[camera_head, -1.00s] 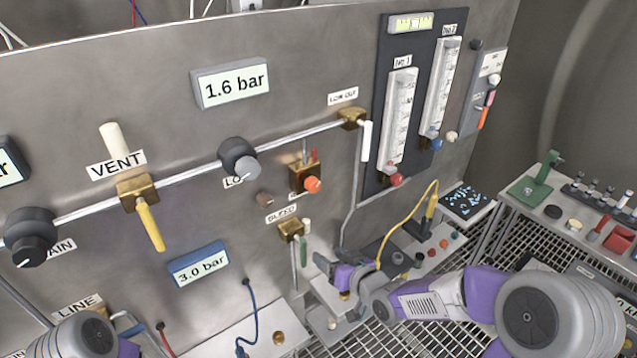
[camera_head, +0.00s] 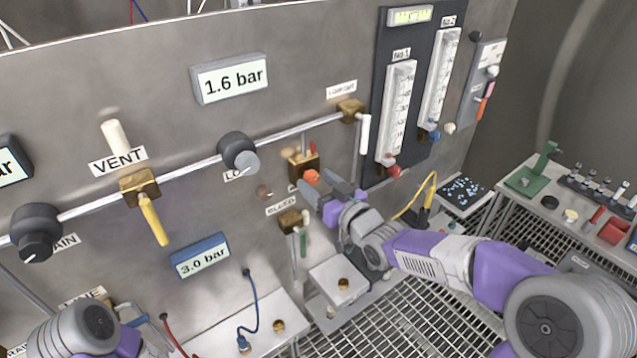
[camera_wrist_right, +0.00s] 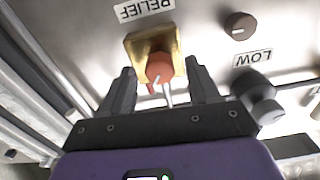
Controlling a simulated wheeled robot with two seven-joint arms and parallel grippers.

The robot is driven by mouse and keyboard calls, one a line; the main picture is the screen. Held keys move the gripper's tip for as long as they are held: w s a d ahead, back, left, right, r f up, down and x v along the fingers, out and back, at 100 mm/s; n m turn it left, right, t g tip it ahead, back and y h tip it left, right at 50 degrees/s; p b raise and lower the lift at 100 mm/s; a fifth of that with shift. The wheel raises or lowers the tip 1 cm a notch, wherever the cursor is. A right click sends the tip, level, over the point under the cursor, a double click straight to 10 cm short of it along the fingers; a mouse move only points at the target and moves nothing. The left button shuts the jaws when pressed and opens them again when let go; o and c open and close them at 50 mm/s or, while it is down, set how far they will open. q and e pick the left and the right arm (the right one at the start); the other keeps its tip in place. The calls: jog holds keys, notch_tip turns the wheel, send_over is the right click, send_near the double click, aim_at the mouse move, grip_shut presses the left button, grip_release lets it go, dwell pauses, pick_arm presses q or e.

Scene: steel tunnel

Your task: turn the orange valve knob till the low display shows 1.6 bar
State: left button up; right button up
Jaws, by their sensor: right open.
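The orange knob (camera_head: 311,177) sits on a brass valve body (camera_head: 304,164) on the steel panel, below the pipe. In the right wrist view the knob (camera_wrist_right: 159,68) has a pale pointer mark, and the label above the brass body reads RELIEF upside down. My right gripper (camera_head: 318,183) is open, its fingers pointing at the panel. In the wrist view its fingers lie either side of the knob, with gaps on both sides; I see no contact. The upper display (camera_head: 231,79) reads 1.6 bar. My left arm shows at the lower left; its gripper is out of view.
The grey LOW knob (camera_head: 239,152) is left of the orange knob. A small brown knob (camera_head: 264,192) and the brass BLEED valve (camera_head: 290,221) are close by. A blue display (camera_head: 200,256) reads 3.0 bar. Flow tubes (camera_head: 397,112) stand to the right.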

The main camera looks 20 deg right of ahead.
jog(key=shift+w, duration=0.2)
jog(key=shift+c, duration=0.4)
jog(key=c, duration=0.9)
jog(key=shift+a+m+b, duration=0.1)
jog(key=shift+m+b, duration=0.4)
jog(key=shift+m, duration=0.5)
jog(key=shift+c, duration=0.3)
jog(key=o, duration=1)
jog(key=shift+o, duration=0.2)
jog(key=shift+s, duration=0.1)
jog(key=v, duration=0.7)
jog(key=shift+s, duration=0.2)
